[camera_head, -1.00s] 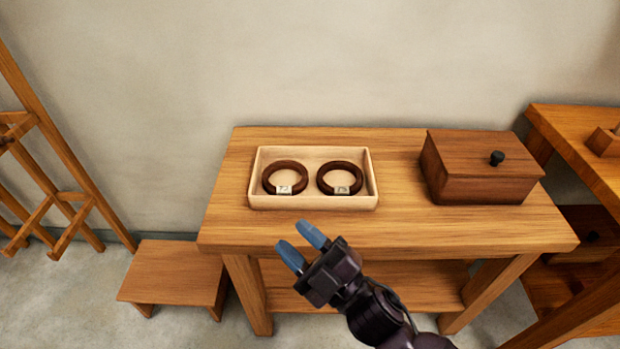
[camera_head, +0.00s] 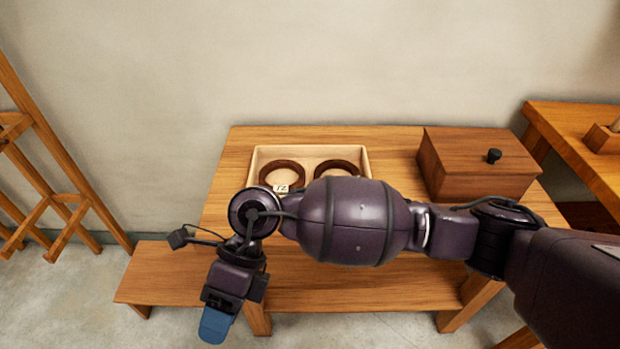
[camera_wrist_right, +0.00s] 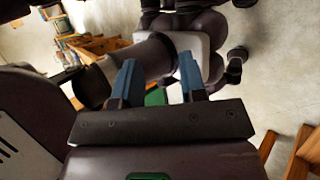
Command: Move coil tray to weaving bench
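The coil tray (camera_head: 312,150) is a pale, shallow rectangular box on the wooden table (camera_head: 222,175). It holds two dark brown rings, the left one (camera_head: 281,164) with a small pale tag. My right arm covers the tray's front and right ring's lower part. My right gripper (camera_head: 213,322) hangs in front of the table at lower left, pointing down, apart from the tray. In the right wrist view its blue fingers (camera_wrist_right: 160,84) stand apart with nothing held between them. My left gripper is not in view. I cannot tell which surface is the weaving bench.
A dark lidded box (camera_head: 475,165) with a black knob sits on the table's right side. A low wooden stool (camera_head: 165,272) stands on the floor at left, beside a wooden rack (camera_head: 60,150). Another wooden table (camera_head: 580,130) stands at far right. A plain wall is behind.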

